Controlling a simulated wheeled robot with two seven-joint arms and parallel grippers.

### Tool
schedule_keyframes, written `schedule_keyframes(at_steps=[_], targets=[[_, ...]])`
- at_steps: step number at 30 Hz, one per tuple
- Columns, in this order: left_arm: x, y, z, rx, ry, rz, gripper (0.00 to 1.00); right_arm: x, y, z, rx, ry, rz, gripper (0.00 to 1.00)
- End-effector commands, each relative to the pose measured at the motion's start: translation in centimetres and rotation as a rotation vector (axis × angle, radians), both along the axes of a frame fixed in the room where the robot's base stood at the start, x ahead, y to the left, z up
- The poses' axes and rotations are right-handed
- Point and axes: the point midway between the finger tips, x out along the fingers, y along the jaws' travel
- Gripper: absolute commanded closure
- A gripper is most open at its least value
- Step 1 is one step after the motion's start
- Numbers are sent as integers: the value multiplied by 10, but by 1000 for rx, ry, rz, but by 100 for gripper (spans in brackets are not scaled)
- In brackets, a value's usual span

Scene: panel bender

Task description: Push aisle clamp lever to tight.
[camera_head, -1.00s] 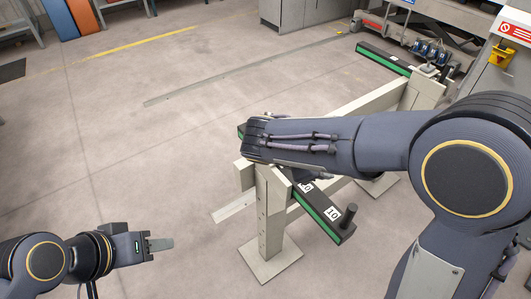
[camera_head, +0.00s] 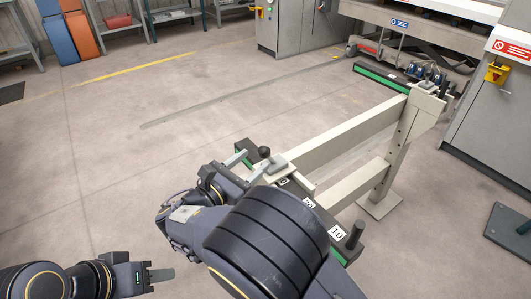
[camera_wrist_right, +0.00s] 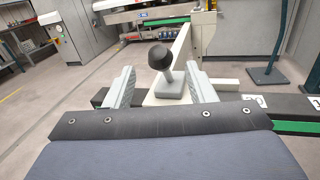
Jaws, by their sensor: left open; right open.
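The clamp lever is a short stalk with a black knob (camera_head: 264,152) on a grey foot, at the near end of the cream frame (camera_head: 340,140). In the right wrist view the knob (camera_wrist_right: 160,57) leans slightly left above its grey foot (camera_wrist_right: 169,86). My right gripper (camera_head: 254,159) is open, with its fingers pointing at the lever. In the right wrist view its fingers (camera_wrist_right: 161,84) stand one on each side of the lever; contact is not clear. My left gripper (camera_head: 162,275) is open and empty above the floor at lower left.
A similar green-edged bar (camera_head: 381,78) lies at the far end. Machine cabinets (camera_head: 490,130) stand right.

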Motion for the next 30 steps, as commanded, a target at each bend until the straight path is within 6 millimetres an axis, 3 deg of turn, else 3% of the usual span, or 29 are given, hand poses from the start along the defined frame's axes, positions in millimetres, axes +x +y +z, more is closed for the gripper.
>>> schedule_keyframes(at_steps=[9, 21, 30], targets=[[0, 0, -6, 0, 0, 0, 59, 37, -30, -1, 3, 2, -2, 50], [0, 0, -6, 0, 0, 0, 59, 43, -35, 0, 3, 2, -1, 51], [0, 0, -6, 0, 0, 0, 59, 43, -35, 0, 3, 2, -1, 91]])
